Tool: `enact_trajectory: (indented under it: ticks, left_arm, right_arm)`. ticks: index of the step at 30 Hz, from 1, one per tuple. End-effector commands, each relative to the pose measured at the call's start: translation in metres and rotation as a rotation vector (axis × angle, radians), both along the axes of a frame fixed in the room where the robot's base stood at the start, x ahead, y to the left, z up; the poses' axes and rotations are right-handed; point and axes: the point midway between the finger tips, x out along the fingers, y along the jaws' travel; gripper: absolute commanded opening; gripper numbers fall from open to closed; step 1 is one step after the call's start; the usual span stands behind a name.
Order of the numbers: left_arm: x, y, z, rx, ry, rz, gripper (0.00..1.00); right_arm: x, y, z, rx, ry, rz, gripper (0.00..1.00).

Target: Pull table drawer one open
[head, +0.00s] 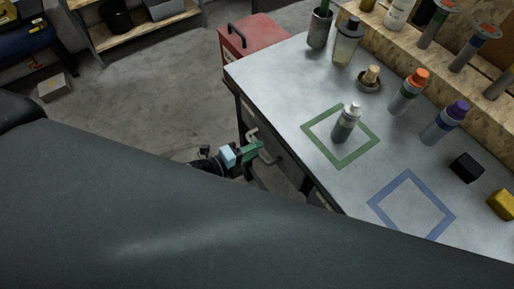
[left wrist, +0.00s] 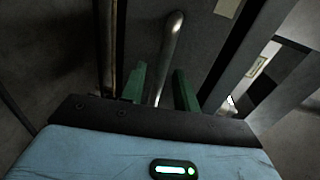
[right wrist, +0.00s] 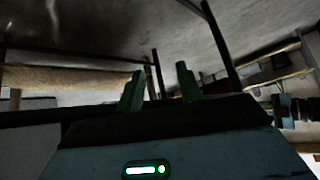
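The table (head: 290,85) has a drawer front (head: 287,163) below its top, with a pale metal bar handle (head: 252,133). My left gripper (head: 256,150) is at the handle by the table's side. In the left wrist view the handle (left wrist: 168,50) runs between my two green fingers (left wrist: 160,85), which stand apart with a gap visible beside the bar. Whether either finger touches it I cannot tell. My right gripper (right wrist: 160,85) is open and empty in the right wrist view and is not seen in the head view.
The tabletop holds a grey bottle (head: 347,122) inside a green square, a blue square outline (head: 411,206), several other bottles and a black block (head: 466,167). A red cabinet (head: 255,38) stands behind the table.

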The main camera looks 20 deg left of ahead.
Motion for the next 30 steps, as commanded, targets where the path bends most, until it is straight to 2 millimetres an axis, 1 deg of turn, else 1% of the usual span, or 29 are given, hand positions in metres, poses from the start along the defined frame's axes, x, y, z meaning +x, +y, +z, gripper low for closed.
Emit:
enact_trajectory:
  ticks: [2,6,14,21,30]
  left_arm:
    - [0.0061,-0.0051,-0.0018,0.000,0.000,-0.001,0.31]
    - [0.0106,-0.0091,-0.0032,0.000,0.001,-0.001,0.31]
    - [0.0111,-0.0095,-0.0034,0.000,0.001,-0.001,0.31]
    - [0.0109,-0.0093,-0.0033,0.000,0.001,-0.001,0.00]
    - [0.0106,-0.0089,-0.0034,0.001,0.001,0.000,0.00]
  right_arm:
    - [-0.0030,-0.0003,-0.0012,-0.001,0.006,0.000,0.36]
    - [-0.0072,-0.0007,-0.0021,-0.002,0.014,0.001,0.36]
    - [-0.0071,-0.0014,-0.0017,-0.003,0.012,0.004,0.36]
    - [-0.0020,-0.0013,0.0010,-0.003,0.001,0.005,0.36]
    - [0.0021,-0.0013,0.0024,-0.002,-0.008,0.003,0.36]
